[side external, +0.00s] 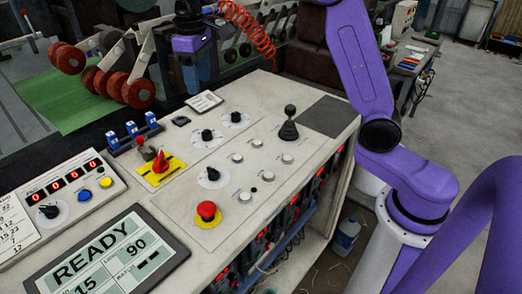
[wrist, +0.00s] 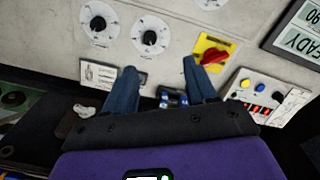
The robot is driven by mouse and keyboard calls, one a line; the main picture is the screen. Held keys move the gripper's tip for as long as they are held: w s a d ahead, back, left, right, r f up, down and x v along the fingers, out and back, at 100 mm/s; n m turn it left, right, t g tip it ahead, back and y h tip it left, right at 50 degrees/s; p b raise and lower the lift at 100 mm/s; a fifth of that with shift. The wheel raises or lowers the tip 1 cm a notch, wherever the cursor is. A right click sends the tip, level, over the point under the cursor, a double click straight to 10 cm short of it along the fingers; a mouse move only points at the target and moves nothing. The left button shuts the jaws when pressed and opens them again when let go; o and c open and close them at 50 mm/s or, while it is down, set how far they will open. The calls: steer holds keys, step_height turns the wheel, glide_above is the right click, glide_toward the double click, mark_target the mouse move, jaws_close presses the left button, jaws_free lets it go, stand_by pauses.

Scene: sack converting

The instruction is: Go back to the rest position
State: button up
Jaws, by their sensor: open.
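My gripper (wrist: 158,78) is open and empty in the wrist view, its two blue fingers apart above the pale control panel (wrist: 180,57). Between and beside the fingertips I see bare panel and a few blue toggle switches (wrist: 172,98). In the side external view my purple and black wrist (side external: 190,45) hangs over the far edge of the panel (side external: 262,105). The fingers are hard to make out there. Nothing is held.
The panel carries a red rotary switch on a yellow plate (side external: 160,168), a red emergency button (side external: 207,211), black dials, a black joystick (side external: 289,125) and a READY display (side external: 105,255). Red rollers (side external: 115,80) stand beyond its far edge. A red coiled hose (side external: 250,25) hangs near my wrist.

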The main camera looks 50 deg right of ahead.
steer(key=s+f+n, duration=0.3)
steer(key=s, duration=1)
steer(key=s+f+n, duration=0.2)
steer(key=s, duration=1.1)
steer(key=s+d+f+n, duration=0.2)
steer(key=s+d+f, duration=0.2)
steer(key=s, duration=0.5)
steer(key=shift+s+d+y, duration=0.35)
steer(key=shift+d+y, duration=0.05)
steer(key=shift+d, duration=0.3)
